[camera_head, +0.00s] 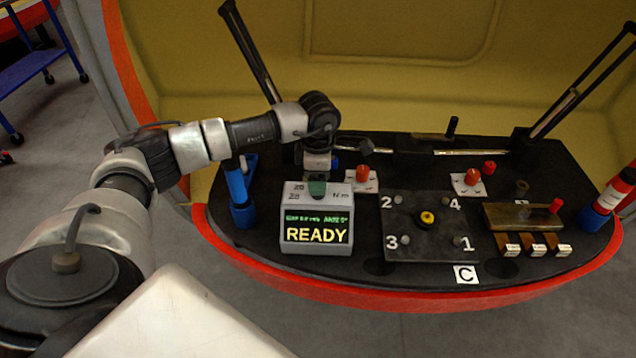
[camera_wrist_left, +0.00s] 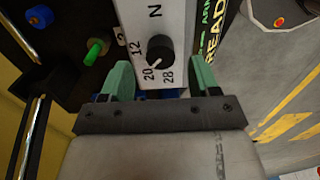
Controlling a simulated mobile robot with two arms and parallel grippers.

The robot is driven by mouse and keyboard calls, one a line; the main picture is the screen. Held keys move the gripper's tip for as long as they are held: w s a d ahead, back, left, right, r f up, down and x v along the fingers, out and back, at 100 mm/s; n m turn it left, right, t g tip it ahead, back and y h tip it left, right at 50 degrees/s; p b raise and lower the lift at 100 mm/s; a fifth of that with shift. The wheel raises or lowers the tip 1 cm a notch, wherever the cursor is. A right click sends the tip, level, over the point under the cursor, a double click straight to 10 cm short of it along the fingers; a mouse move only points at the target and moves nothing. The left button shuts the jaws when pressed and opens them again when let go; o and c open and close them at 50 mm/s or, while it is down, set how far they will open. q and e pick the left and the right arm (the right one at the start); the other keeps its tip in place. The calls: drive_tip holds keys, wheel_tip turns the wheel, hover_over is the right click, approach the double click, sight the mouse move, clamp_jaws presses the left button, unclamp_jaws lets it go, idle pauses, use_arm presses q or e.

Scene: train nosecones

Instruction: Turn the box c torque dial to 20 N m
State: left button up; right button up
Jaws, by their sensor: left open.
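The grey torque box (camera_head: 290,236) stands on the black bench, its screen reading READY. In the left wrist view its light top panel (camera_wrist_left: 145,22) carries a black dial (camera_wrist_left: 161,47) and the marks 12, 20 and 28. The dial's white pointer is at the lower left, toward the 20. My left gripper (camera_head: 318,187) hangs over the top of the box and hides the dial in the head view. In the left wrist view its teal fingers (camera_wrist_left: 160,66) are open, spread either side of the dial and apart from it. My right gripper is not in view.
A plate with numbered bolts (camera_head: 405,247) and a yellow centre stands right of the box, behind a C label (camera_head: 467,274). A blue holder (camera_head: 241,212) stands close on the left. Red knobs (camera_head: 362,173) sit behind. The bench has a red rim (camera_head: 400,298).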

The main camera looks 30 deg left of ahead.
use_arm(q)
wheel_tip(320, 180, up, 8)
idle(0.6)
